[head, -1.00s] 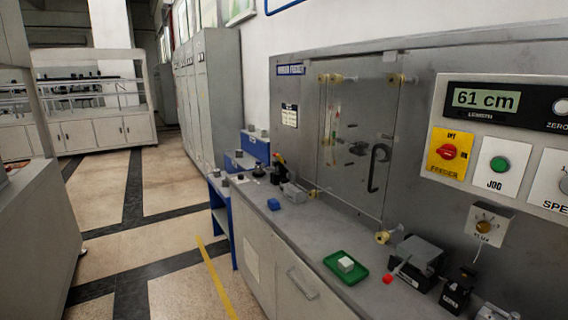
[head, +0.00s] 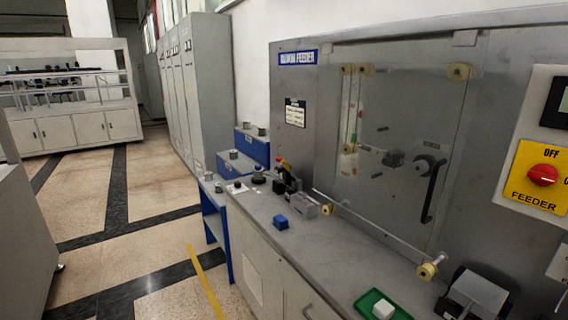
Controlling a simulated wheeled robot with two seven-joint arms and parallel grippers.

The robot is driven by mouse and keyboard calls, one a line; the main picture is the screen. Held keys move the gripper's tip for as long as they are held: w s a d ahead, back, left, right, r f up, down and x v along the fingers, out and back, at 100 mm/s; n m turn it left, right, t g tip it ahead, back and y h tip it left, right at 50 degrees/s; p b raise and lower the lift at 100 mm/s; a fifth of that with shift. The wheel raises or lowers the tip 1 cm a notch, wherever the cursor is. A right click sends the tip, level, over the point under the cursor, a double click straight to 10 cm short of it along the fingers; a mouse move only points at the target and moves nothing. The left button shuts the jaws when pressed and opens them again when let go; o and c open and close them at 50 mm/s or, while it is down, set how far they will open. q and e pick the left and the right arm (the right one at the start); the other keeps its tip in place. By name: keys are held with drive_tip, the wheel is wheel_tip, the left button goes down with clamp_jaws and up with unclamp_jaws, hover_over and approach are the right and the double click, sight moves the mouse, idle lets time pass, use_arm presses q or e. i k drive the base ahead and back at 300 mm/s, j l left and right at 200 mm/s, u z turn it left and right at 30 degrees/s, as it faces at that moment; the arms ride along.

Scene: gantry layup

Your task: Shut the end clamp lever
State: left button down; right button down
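Neither of my grippers is in view. A small device with a black upright part (head: 288,180) stands at the far left part of the bench, with a red and yellow-green tip and a grey block (head: 307,207) beside it. It looks like a clamp with a raised lever, but it is too small to be sure. A second grey and black device (head: 478,292) sits at the bottom right, cut by the lower edge. I cannot tell which of the two is the end clamp.
A clear guard door with a black handle (head: 432,190) covers the feeder panel. A blue block (head: 281,222) lies on the bench, and a green tray (head: 366,301) holds a white block (head: 383,309). The red feeder switch (head: 542,175) is at right. Open floor lies left.

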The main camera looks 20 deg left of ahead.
sight(293, 176)
drive_tip(key=i+j, duration=0.25)
drive_tip(key=j, duration=0.15)
drive_tip(key=i+j, duration=0.3)
drive_tip(key=j, duration=0.15)
drive_tip(key=i+j, duration=0.25)
drive_tip(key=j, duration=0.15)
drive_tip(key=i+j, duration=0.3)
drive_tip(key=j+z, duration=0.05)
drive_tip(key=j, duration=0.05)
